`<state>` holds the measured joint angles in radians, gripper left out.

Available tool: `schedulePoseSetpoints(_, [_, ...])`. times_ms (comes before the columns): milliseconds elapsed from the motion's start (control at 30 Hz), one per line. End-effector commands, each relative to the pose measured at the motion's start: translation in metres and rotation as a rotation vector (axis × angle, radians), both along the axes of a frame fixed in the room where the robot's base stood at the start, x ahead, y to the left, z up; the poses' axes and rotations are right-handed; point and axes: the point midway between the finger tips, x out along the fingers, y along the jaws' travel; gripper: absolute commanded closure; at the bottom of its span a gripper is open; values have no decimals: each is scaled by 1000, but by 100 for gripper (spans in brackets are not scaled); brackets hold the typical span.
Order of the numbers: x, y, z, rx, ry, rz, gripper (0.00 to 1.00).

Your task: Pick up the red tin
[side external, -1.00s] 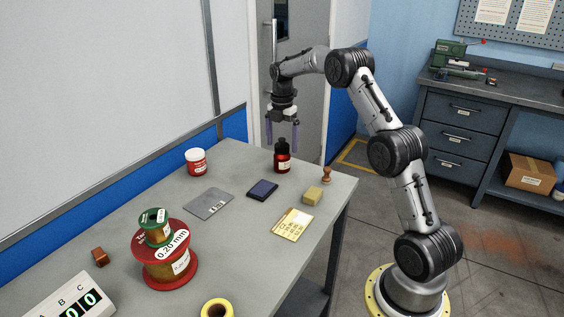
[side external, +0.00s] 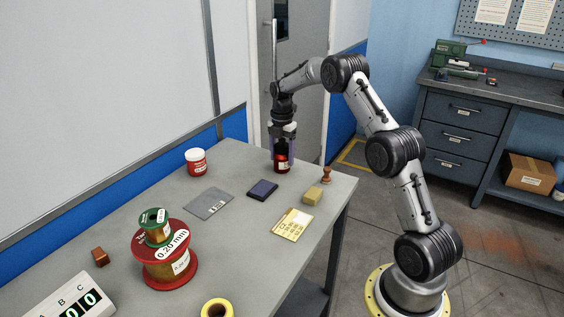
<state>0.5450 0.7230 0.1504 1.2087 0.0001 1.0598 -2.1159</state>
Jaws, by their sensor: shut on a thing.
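A small red tin (side external: 196,163) with a white lid and a pale label stands upright at the back left of the table. My gripper (side external: 283,156) points down to the right of it, well apart from it. My gripper is shut on a dark bottle with a red lower part (side external: 283,167). The bottle stands upright at the table's back right, and its top is hidden between the fingers.
A brown stamp (side external: 326,175), a yellowish block (side external: 312,195), a dark blue pad (side external: 262,188), a grey plate (side external: 208,203) and a gold card (side external: 292,224) lie near. Stacked wire spools (side external: 165,265) stand at front left. The table (side external: 235,245) is clear between them.

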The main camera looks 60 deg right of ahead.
Motion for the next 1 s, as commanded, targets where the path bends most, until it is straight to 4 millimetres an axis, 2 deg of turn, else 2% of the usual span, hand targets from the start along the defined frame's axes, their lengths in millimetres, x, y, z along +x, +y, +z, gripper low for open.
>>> schedulePoseSetpoints(33, [0, 0, 0, 0, 0, 0, 65])
schedulePoseSetpoints(233, [0, 0, 1, -1, -1, 0, 100])
schedulePoseSetpoints(533, [1, -1, 3, -2, -3, 0, 100])
schedulePoseSetpoints(667, [1, -1, 11, -3, -4, 0, 100])
schedulePoseSetpoints(833, [1, -1, 34, -4, -7, 0, 100])
schedulePoseSetpoints(1000, [-23, 14, 68, -4, -6, 0, 100])
